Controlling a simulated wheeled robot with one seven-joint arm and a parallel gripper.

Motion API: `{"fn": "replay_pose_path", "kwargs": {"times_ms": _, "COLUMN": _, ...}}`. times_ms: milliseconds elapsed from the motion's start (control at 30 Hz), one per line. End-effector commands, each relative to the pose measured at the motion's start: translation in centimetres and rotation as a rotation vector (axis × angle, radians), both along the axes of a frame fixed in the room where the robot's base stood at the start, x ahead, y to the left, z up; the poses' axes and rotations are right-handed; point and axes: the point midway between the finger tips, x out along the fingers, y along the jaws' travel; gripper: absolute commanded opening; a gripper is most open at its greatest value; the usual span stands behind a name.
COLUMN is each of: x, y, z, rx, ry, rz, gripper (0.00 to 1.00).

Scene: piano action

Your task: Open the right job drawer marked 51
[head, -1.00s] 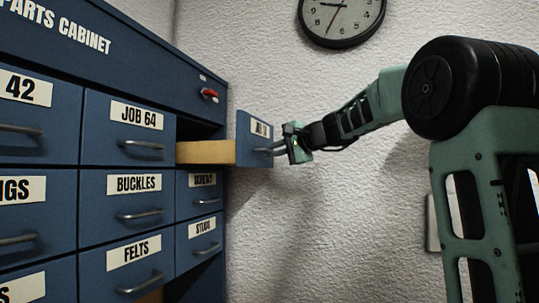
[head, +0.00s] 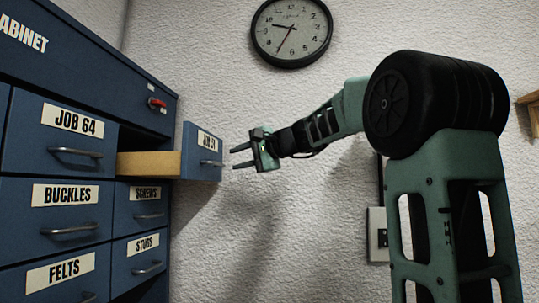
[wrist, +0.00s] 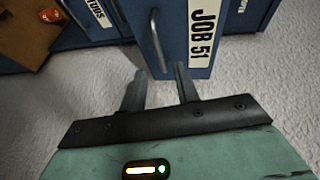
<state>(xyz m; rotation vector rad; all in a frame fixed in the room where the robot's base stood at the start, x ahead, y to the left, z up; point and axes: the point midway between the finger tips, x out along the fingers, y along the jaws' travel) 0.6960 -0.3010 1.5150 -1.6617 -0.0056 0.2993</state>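The job drawer marked 51 (head: 203,158) is pulled well out of the blue cabinet, its light wooden side (head: 150,164) showing in the head view. In the wrist view its blue front carries the label JOB 51 (wrist: 203,32) and a metal handle (wrist: 157,40). My gripper (head: 236,158) is just right of the drawer's handle (head: 211,163) in the head view, apart from it. Its two fingers are spread with nothing between them. In the wrist view the fingertips (wrist: 159,82) point toward the drawer front, short of the handle.
The cabinet has closed drawers JOB 64 (head: 62,142), BUCKLES (head: 60,212), SCREWS (head: 142,207) and STUDS (head: 142,258). A red lever (head: 157,103) is above the open drawer. A clock (head: 291,30) hangs on the wall.

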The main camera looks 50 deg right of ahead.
Motion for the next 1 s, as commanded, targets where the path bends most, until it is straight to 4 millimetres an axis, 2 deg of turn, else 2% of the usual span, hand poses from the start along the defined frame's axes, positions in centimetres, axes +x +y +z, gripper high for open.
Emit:
{"fn": "replay_pose_path", "kwargs": {"times_ms": 33, "x": -1.3, "y": -0.3, "z": 0.0, "rx": -0.003, "ry": -0.003, "rz": -0.003, "gripper": 0.31}}
{"fn": "replay_pose_path", "kwargs": {"times_ms": 200, "x": -5.1, "y": -1.0, "z": 0.7, "rx": -0.002, "ry": -0.002, "rz": -0.001, "gripper": 0.31}}
{"fn": "replay_pose_path", "kwargs": {"times_ms": 400, "x": -8.7, "y": -1.6, "z": 1.6, "rx": -0.002, "ry": 0.000, "rz": -0.001, "gripper": 0.31}}
{"fn": "replay_pose_path", "kwargs": {"times_ms": 633, "x": -10.5, "y": -2.0, "z": 2.0, "rx": 0.000, "ry": 0.001, "rz": 0.001, "gripper": 0.31}}
{"fn": "replay_pose_path", "kwargs": {"times_ms": 1000, "x": -10.6, "y": -2.0, "z": 2.1, "rx": 0.000, "ry": 0.001, "rz": 0.001, "gripper": 0.31}}
